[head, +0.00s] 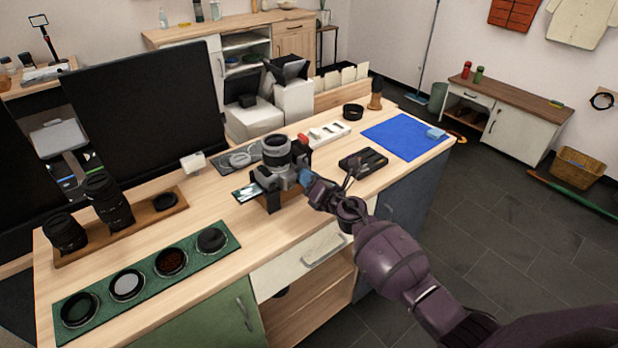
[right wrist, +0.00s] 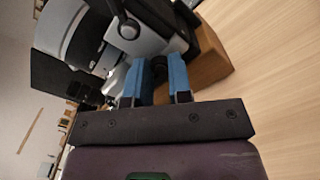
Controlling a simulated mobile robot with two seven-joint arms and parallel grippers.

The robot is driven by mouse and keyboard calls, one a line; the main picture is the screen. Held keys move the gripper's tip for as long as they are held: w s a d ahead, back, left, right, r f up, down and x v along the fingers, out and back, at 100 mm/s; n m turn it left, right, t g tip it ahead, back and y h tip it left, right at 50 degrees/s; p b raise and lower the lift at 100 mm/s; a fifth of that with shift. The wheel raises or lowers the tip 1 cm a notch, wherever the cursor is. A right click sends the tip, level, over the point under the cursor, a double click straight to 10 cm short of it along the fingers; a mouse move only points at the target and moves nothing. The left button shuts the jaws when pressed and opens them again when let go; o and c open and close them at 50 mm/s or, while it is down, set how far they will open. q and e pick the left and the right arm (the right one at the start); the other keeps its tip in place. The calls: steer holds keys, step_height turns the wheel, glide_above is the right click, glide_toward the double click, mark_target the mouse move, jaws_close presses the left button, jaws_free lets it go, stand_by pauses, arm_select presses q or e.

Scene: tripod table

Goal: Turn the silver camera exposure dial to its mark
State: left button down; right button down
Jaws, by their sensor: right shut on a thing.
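My left gripper is not in view.
A black tray with small tools (head: 363,160) lies right of the camera, close to my right arm. A blue mat (head: 405,137) lies farther right. Lenses stand on a wooden board (head: 120,228) at left, and a green filter strip (head: 148,270) lies in front.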

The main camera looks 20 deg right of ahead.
steer(key=c, duration=1.3)
jaws_free()
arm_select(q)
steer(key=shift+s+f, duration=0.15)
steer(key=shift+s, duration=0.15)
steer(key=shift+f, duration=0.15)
arm_select(e)
steer(key=shift+n, duration=0.3)
